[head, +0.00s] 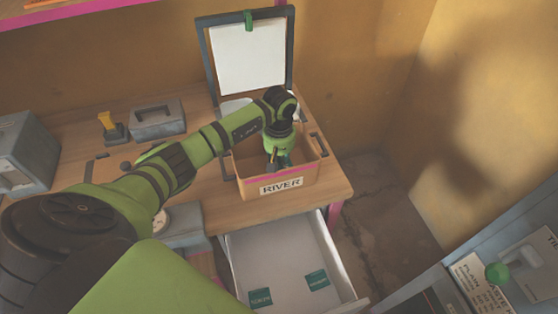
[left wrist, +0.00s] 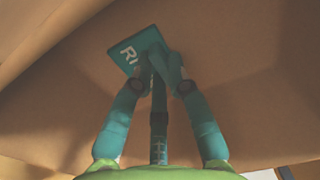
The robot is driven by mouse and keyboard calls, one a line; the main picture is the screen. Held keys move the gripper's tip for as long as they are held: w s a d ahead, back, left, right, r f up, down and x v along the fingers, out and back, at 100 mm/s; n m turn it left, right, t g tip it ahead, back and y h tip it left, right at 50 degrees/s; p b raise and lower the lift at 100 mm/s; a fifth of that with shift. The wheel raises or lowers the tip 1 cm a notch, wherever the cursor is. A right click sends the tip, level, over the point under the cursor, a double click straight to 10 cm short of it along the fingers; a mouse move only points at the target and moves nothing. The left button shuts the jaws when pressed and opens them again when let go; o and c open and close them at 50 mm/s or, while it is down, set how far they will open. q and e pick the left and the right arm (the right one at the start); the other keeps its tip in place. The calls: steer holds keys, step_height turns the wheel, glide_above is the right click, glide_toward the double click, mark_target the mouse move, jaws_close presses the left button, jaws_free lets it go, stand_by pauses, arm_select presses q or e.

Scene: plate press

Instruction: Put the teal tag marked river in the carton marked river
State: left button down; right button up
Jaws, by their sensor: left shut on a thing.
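The open carton marked RIVER (head: 301,181) stands on the desk near its right front corner, its label facing front. My left gripper (head: 278,163) points down into the carton. In the left wrist view my left gripper (left wrist: 160,78) is shut on the teal tag marked river (left wrist: 140,52). The letters "RI" show on the tag and the fingers hide the rest. Brown carton walls surround the tag in that view. I cannot tell whether the tag touches the carton floor. My right gripper is not in view.
Below the carton, an open white drawer (head: 279,262) holds two more teal tags, one at left (head: 260,298) and one at right (head: 317,280). A framed white board (head: 248,60) stands behind the carton. A grey box (head: 157,118) sits at the back left of the desk.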

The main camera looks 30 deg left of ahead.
arm_select(q)
steer(key=shift+f, duration=0.25)
steer(key=c, duration=1.2)
jaws_free()
steer(key=shift+r, duration=0.1)
steer(key=shift+r, duration=0.1)
steer(key=shift+r, duration=0.2)
steer(key=shift+w+r, duration=0.1)
steer(key=shift+r, duration=0.3)
step_height(320, 180, up, 11)
steer(key=b, duration=0.2)
steer(key=shift+b, duration=0.35)
